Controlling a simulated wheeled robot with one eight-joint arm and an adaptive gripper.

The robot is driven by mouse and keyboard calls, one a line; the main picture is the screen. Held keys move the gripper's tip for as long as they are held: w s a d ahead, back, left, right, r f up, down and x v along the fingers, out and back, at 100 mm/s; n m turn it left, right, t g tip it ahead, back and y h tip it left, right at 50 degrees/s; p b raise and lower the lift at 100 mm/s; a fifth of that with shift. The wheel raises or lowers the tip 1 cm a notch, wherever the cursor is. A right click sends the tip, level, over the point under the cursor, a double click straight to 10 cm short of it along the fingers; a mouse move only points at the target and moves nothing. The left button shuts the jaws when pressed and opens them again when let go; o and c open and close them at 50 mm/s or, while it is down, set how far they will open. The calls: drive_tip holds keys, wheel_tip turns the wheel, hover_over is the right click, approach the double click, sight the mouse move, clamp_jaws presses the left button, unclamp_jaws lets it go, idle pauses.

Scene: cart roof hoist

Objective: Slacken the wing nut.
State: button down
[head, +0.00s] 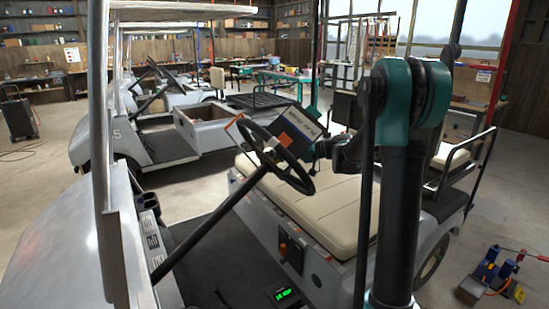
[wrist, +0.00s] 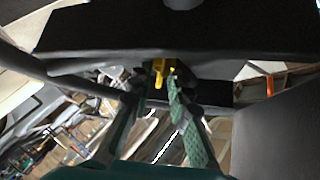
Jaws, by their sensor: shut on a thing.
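A yellow wing nut (wrist: 159,67) sits under the edge of a wide dark panel in the wrist view. My gripper (wrist: 163,82) reaches up to it from below, its green textured fingers closed with the yellow part between their tips. The far side of the nut and its thread are hidden. In the head view, the end of my arm is beside a dark box with an orange label (head: 297,128) behind the steering wheel. The wing nut cannot be made out there.
The beige seat (head: 310,205) lies below. A blue tool with a red handle (head: 492,272) is on the floor at right.

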drive_tip(key=shift+n+g+y, duration=0.6)
drive_tip(key=shift+n+y, duration=0.1)
drive_tip(key=shift+n, duration=0.5)
drive_tip(key=shift+s+n+g+y, duration=0.1)
drive_tip(key=shift+n+g+y, duration=0.5)
drive_tip(key=shift+n+g, duration=0.65)
drive_tip(key=shift+t, duration=0.25)
drive_tip(key=c, duration=1.7)
unclamp_jaws()
drive_tip(key=d, duration=1.2)
drive_tip(key=shift+r, duration=0.15)
